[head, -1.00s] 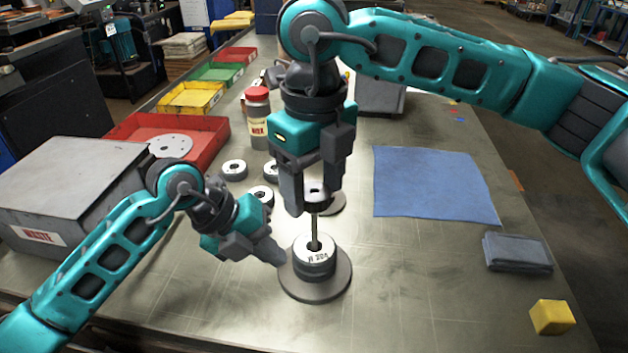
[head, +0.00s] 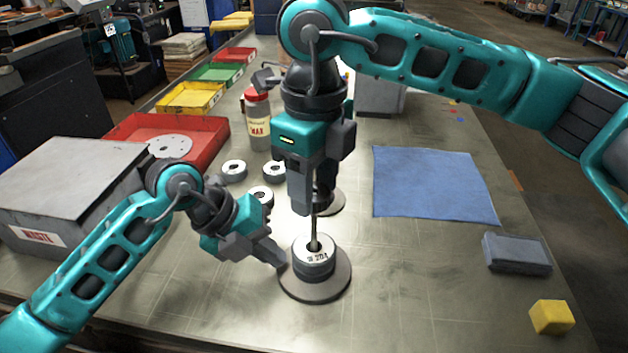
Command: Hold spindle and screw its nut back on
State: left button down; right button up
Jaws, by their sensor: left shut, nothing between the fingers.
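The spindle is a thin upright rod (head: 314,228) on a round dark base plate (head: 318,292). A stack of discs (head: 315,262) with a white, printed top sits around the rod. My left gripper (head: 280,262) is shut and empty, its tips low beside the left side of the stack. I cannot tell whether they touch it. My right gripper (head: 316,208) points straight down over the rod, its fingers at the rod's upper end. A finger hides most of what is between them, so I cannot make out the nut or whether the jaws close on it.
Loose rings (head: 234,171) lie behind my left gripper. A grey waste box (head: 70,170) and red tray (head: 205,150) stand left. A red-capped bottle (head: 257,118) stands behind. A blue cloth (head: 435,185), grey block (head: 517,253) and yellow cube (head: 552,317) lie right, with bare table between.

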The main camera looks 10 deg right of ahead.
jog(key=shift+c, duration=1.4)
jog(key=m, duration=1)
jog(key=shift+m, duration=0.4)
jog(key=m, duration=0.3)
jog(key=shift+f+m, duration=0.1)
jog(key=shift+m, duration=0.3)
jog(key=m, duration=0.3)
jog(key=shift+m, duration=0.4)
jog(key=m, duration=0.3)
jog(key=shift+m, duration=0.4)
jog(key=m, duration=0.6)
jog(key=shift+f, duration=0.15)
